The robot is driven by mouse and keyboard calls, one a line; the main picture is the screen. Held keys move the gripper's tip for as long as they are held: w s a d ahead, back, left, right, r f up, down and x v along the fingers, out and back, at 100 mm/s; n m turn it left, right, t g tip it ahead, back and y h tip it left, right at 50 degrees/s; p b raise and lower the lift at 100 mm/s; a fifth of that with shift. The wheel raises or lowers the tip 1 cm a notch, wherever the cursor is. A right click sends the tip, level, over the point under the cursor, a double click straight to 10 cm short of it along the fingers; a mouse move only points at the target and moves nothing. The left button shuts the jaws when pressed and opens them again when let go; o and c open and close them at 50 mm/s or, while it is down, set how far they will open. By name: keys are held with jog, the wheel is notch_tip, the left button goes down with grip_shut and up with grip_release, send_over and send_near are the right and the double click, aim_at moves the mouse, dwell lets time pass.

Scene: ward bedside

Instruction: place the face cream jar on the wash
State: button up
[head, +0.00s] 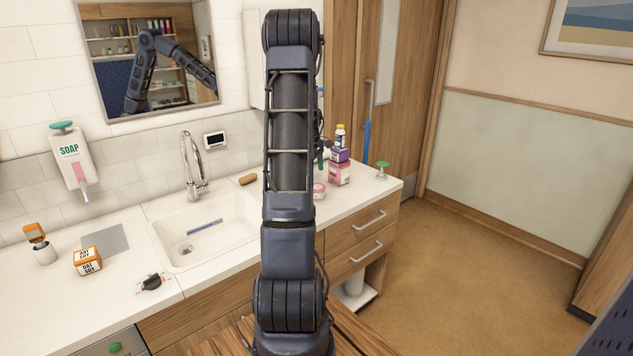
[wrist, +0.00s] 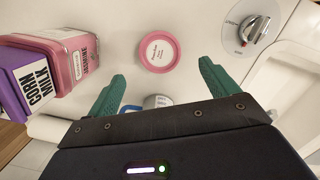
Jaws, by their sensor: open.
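The face cream jar, a round pink jar with a pale labelled lid, stands on the counter in the wrist view (wrist: 159,52). It also shows just right of my arm in the head view (head: 319,191). My gripper (wrist: 162,70) is open, its green fingers apart on either side of the jar's near edge, with nothing held. The gripper is mostly hidden behind my arm in the head view. The white sink basin (head: 222,246) is left of my arm, with a blue strip inside. I cannot tell which surface is the wash; a grey mat (head: 106,240) lies left of the sink.
A pink box (wrist: 82,50) and a purple carton (wrist: 25,88) are close left of the gripper. A dial (wrist: 254,30) is to the right. A tap (head: 193,170), brown bar (head: 248,180), orange-and-white box (head: 88,262) and small bottle (head: 43,252) stand on the counter.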

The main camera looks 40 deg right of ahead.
jog(key=s+a+r+m+t, duration=0.1)
jog(key=s+a+r, duration=0.1)
jog(key=a+r, duration=0.85)
jog(key=s+a+r+m+t, duration=0.15)
jog(key=a+r, duration=0.55)
jog(key=a, duration=0.7)
jog(key=s+a+r+m+t, duration=0.1)
jog(key=s+a+m+t, duration=0.1)
jog(key=s+a, duration=1.7)
jog(key=shift+s+a+r+m+t+y, duration=0.35)
jog(key=shift+a+t, duration=0.3)
jog(key=shift+a, duration=0.4)
